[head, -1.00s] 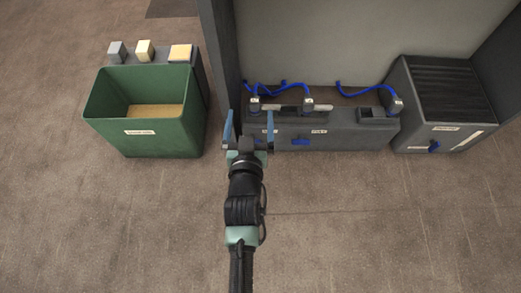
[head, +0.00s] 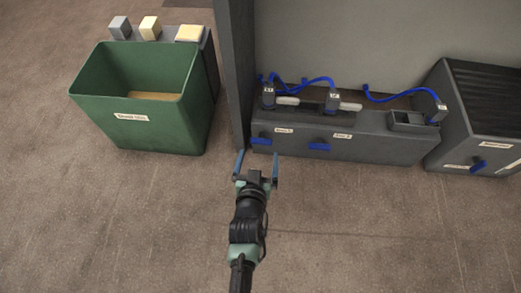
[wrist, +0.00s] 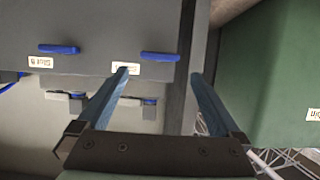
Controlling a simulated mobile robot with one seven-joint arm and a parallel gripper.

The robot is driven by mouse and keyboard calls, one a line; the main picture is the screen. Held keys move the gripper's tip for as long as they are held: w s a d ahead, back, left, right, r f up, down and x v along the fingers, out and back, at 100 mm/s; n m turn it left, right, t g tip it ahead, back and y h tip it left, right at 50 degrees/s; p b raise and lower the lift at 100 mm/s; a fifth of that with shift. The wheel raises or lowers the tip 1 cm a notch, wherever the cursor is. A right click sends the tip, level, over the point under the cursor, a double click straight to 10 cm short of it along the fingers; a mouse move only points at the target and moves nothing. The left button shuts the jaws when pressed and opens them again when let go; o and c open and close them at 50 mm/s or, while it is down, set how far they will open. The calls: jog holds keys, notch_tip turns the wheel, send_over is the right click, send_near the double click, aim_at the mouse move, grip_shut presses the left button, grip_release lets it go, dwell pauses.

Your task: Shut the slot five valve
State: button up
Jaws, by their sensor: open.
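The grey bench (head: 385,150) has two blue valve handles on its front, a left one (head: 262,141) and a middle one (head: 319,147). Each has a small white label near it, too small to read surely, so I cannot tell which is slot five. My gripper (head: 257,162) is open and empty, just in front of the bench's left end. In the wrist view, the left handle (wrist: 160,56) shows between and beyond my fingers, and the middle handle (wrist: 59,49) shows farther left. One finger overlaps a label (wrist: 126,68). I see no contact with either handle.
A green bin (head: 135,100) stands left, with several blocks on a ledge behind it. A dark upright post (head: 235,70) stands at the bench's left end. A dark ribbed box (head: 480,110) with another blue handle (head: 479,164) is at right. The floor in front is clear.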

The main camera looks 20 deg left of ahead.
aim_at(261, 141)
jog(key=b+x, duration=0.2)
jog(key=x, duration=0.2)
jog(key=shift+w+f, duration=0.15)
jog(key=shift+f, duration=0.05)
jog(key=shift+w+a+f+b, duration=0.1)
jog(key=shift+w+a+b, duration=0.1)
jog(key=shift+w+b, duration=0.35)
jog(key=c, duration=1.2)
